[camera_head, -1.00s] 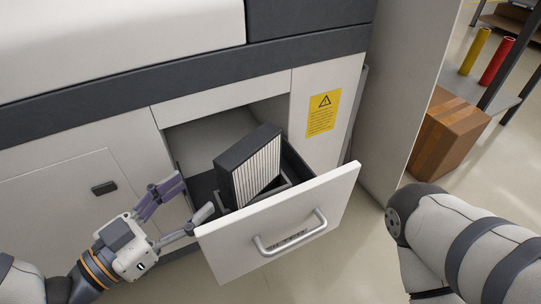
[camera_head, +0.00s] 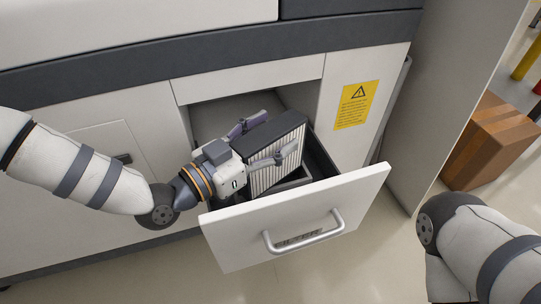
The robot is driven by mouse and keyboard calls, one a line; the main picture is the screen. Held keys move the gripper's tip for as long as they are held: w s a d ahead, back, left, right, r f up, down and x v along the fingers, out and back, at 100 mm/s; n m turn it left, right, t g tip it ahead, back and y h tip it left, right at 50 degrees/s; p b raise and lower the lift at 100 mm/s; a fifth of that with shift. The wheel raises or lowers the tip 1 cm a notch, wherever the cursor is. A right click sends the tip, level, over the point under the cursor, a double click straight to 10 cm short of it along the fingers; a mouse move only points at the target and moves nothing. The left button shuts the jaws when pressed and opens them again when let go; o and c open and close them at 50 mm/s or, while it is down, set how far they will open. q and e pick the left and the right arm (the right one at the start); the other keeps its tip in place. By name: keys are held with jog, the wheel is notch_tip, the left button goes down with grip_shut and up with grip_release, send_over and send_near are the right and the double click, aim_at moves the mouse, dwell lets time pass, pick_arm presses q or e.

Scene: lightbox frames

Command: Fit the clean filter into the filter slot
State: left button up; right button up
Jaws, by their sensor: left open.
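The filter (camera_head: 268,178), a dark-framed block with pale pleats, is in the open drawer (camera_head: 355,207), whose front is marked FILTER. It stands at an angle over a dark frame (camera_head: 296,181) in the drawer that looks like the filter slot. How far its lower edge sits in that frame is hidden. My left gripper (camera_head: 278,135) is open at the filter, one finger over its dark top and the other across its pleated face. Whether the fingers touch it I cannot tell. My right gripper is out of view; only my right arm shows at the lower right.
The drawer juts from a white cabinet, with a bar handle (camera_head: 304,235) on its front. A yellow warning label (camera_head: 356,104) is on the panel to the right. A brown box (camera_head: 490,145) stands farther right. Floor is clear below the drawer.

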pick_arm(q)
grip_shut()
